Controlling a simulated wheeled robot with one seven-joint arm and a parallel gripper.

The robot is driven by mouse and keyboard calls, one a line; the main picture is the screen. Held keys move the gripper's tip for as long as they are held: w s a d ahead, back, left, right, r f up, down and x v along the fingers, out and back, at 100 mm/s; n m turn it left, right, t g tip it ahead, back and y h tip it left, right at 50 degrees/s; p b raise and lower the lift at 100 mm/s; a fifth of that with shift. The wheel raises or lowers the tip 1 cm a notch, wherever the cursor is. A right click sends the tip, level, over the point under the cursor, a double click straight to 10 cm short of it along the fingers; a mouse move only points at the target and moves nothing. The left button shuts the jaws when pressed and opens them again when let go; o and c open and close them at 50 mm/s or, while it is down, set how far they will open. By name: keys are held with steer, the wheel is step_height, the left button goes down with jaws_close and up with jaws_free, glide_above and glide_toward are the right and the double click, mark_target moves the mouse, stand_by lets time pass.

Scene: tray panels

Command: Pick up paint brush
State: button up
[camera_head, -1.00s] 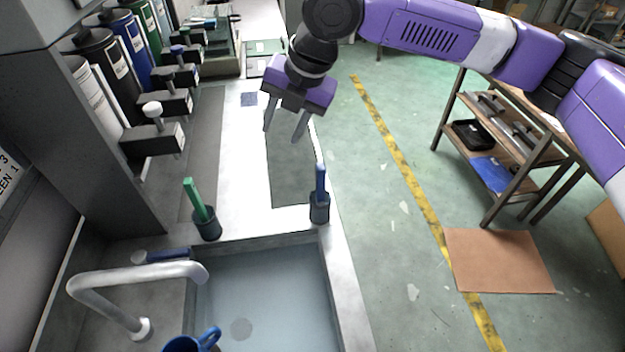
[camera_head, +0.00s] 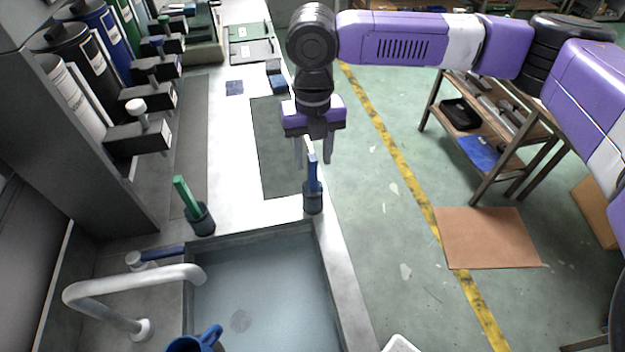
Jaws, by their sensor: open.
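A blue-handled paint brush (camera_head: 313,172) stands upright in a dark cup (camera_head: 313,198) at the right edge of the counter, by the sink corner. A green-handled brush (camera_head: 186,196) leans in a second dark cup (camera_head: 201,220) farther left. My gripper (camera_head: 313,160) is open and empty and points down. In the picture its fingers come down on either side of the top of the blue handle. I cannot tell whether the handle is truly between them or nearer to the camera.
A sink (camera_head: 265,290) with a curved faucet (camera_head: 135,285) lies in front of the cups, with a blue mug (camera_head: 195,343) at its near edge. Dispensers (camera_head: 75,95) line the left wall. A brown shelf (camera_head: 490,140) stands at right. The counter between the cups is clear.

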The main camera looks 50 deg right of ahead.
steer(key=shift+f, duration=0.85)
steer(key=shift+c, duration=0.2)
jaws_close()
